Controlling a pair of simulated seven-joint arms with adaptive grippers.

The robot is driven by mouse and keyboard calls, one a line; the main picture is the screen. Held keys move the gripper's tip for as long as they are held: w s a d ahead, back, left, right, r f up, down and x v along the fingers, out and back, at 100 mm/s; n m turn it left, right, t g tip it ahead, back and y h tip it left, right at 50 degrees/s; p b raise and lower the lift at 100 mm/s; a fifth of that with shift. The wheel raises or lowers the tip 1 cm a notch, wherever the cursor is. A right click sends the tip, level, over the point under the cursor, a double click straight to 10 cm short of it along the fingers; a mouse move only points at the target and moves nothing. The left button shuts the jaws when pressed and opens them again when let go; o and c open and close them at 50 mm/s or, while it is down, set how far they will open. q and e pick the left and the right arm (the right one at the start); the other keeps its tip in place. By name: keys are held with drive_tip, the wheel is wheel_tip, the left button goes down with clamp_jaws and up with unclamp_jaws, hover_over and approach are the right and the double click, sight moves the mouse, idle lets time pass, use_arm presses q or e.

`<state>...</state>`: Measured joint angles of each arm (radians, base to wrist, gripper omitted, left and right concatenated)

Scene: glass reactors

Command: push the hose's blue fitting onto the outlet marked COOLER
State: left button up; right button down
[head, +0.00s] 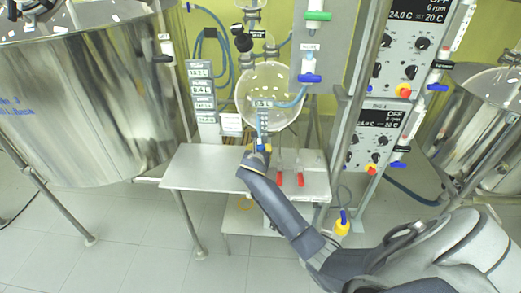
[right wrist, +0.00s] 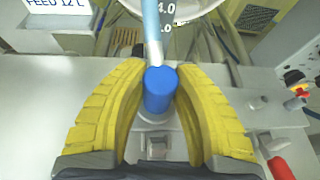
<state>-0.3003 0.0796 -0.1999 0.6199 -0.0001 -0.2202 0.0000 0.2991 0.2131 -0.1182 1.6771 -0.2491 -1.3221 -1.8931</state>
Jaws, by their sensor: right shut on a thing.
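My right gripper (head: 261,147) is shut on the hose's blue fitting (right wrist: 161,90). In the right wrist view, the yellow fingers (right wrist: 160,110) stand on either side of this short blue cylinder. The light blue hose (right wrist: 151,35) runs up and away from it; it also shows in the head view (head: 262,122), above the gripper. The gripper is over the small bench, in front of the glass vessel. The grey valve panel (head: 308,62) at upper centre has a green handle and a blue handle (head: 310,78). I cannot read COOLER on any label. My left gripper is not in view.
The glass vessel (head: 270,90) stands behind the metal bench (head: 200,170). Two red-handled items (head: 300,180) are at the bench's right. Control boxes (head: 378,135) stand to the right. A large steel tank (head: 85,100) fills the left. A yellow and blue piece (head: 342,227) is below the boxes.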

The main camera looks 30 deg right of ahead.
drive_tip(key=c, duration=1)
unclamp_jaws()
drive_tip(key=shift+o, duration=0.2)
drive_tip(key=shift+a, duration=0.1)
drive_tip(key=v, duration=1.2)
